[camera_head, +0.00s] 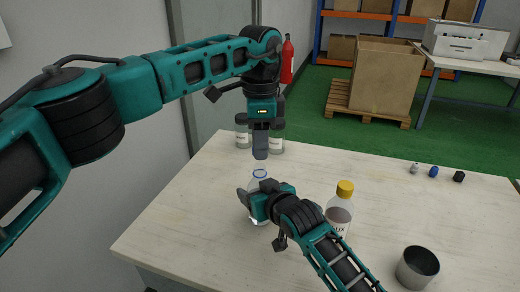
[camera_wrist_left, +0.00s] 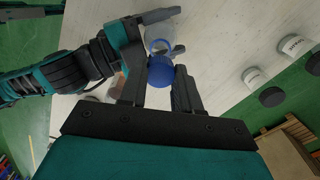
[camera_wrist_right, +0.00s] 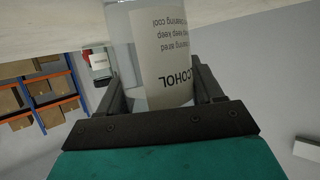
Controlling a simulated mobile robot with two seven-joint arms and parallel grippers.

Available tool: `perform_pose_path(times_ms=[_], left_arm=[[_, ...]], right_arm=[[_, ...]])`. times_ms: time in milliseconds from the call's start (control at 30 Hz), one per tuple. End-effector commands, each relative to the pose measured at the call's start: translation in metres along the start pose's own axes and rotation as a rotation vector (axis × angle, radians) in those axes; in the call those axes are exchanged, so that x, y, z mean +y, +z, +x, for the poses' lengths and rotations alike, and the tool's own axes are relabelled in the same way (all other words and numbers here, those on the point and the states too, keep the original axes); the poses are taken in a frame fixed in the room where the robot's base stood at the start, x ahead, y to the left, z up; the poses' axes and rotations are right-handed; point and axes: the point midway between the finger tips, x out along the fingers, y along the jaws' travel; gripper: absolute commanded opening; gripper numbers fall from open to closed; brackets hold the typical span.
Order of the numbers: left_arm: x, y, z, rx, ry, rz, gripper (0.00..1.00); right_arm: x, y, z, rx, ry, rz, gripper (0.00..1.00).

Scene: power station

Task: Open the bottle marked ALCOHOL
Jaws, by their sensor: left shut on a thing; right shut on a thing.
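The clear bottle with the label ALCOHOL (camera_wrist_right: 170,65) stands upright on the white table; its open neck with a blue ring shows in the head view (camera_head: 259,174). My right gripper (camera_head: 252,204) is shut around the bottle's body and hides part of it. My left gripper (camera_head: 260,152) is shut, pointing down just above the neck. In the left wrist view a round blue cap (camera_wrist_left: 161,72) sits between the left fingers, apart from the bottle (camera_wrist_left: 160,37). The cap is hidden in the head view.
A bottle with a yellow cap (camera_head: 340,212) and a metal cup (camera_head: 417,267) stand at the right. White-labelled jars (camera_head: 242,133) stand at the back left, behind my left gripper. Three small pieces (camera_head: 433,171) lie at the back right. The table's left side is clear.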

Motion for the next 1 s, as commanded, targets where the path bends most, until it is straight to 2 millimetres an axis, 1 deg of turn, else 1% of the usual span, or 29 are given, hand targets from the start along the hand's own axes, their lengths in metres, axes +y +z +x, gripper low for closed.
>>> perform_pose_path(times_ms=[33,100,333,367,500,667,900,1000], left_arm=[[0.000,0.000,-0.008,0.000,-0.002,0.000,0.00],[0.000,0.000,-0.014,0.000,-0.002,-0.001,0.00],[0.000,0.000,-0.017,-0.001,0.000,0.000,0.00],[0.000,0.000,-0.017,-0.001,0.000,0.000,0.00],[0.000,0.000,-0.017,-0.001,0.000,0.000,0.00],[0.000,0.000,-0.017,-0.001,0.000,0.000,0.00],[0.000,0.000,-0.017,-0.001,0.000,0.000,0.00],[0.000,0.000,-0.018,-0.001,0.000,0.000,0.00]], right_arm=[[0.000,0.001,0.000,-0.002,0.000,-0.001,0.00],[0.000,0.001,0.000,-0.002,0.000,0.000,0.00],[0.000,0.001,0.000,-0.001,0.000,0.000,0.00],[0.000,0.001,0.000,-0.001,0.000,0.000,0.68],[0.000,0.001,0.000,-0.001,0.000,0.000,0.81],[0.000,0.000,0.000,-0.001,0.000,0.000,0.96],[0.000,0.000,-0.001,0.000,0.000,0.000,0.96],[0.000,0.000,-0.005,-0.001,0.000,0.000,0.96]])
